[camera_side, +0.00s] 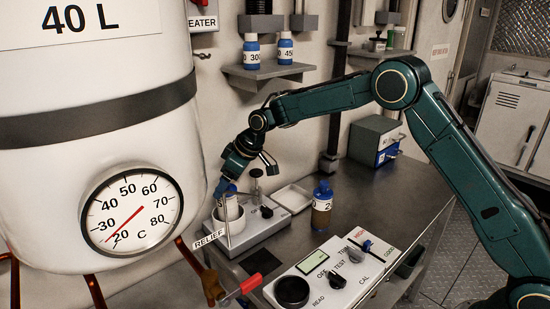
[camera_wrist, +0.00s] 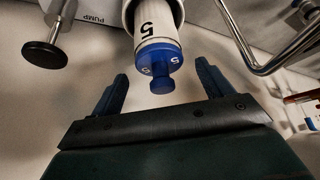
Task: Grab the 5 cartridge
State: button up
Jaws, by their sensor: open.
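The 5 cartridge (camera_wrist: 156,50) is white with a blue cap and stands in a round white holder in the wrist view. Its blue knob points toward my gripper (camera_wrist: 160,90). My gripper is open, with one blue finger on each side of the cap and a gap to both. In the side view my gripper (camera_side: 226,183) reaches down to the white holder (camera_side: 229,216) on the grey pump unit (camera_side: 256,231). There the arm and fingers mostly hide the cartridge.
A black pump knob (camera_wrist: 43,55) is at left and a bent metal pipe (camera_wrist: 262,60) at right in the wrist view. A brown bottle with a blue cap (camera_side: 322,206) stands right of the pump unit. A control panel (camera_side: 335,268) lies in front. The large white tank (camera_side: 90,170) is at left.

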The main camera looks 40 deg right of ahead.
jog(key=shift+x, duration=1.7)
jog(key=c, duration=1.6)
jog(key=shift+o, duration=0.2)
jog(key=shift+r, duration=0.15)
notch_tip(320, 180, up, 7)
jog(key=shift+f, duration=0.1)
jog(key=s+d, duration=1)
jog(key=s, duration=0.5)
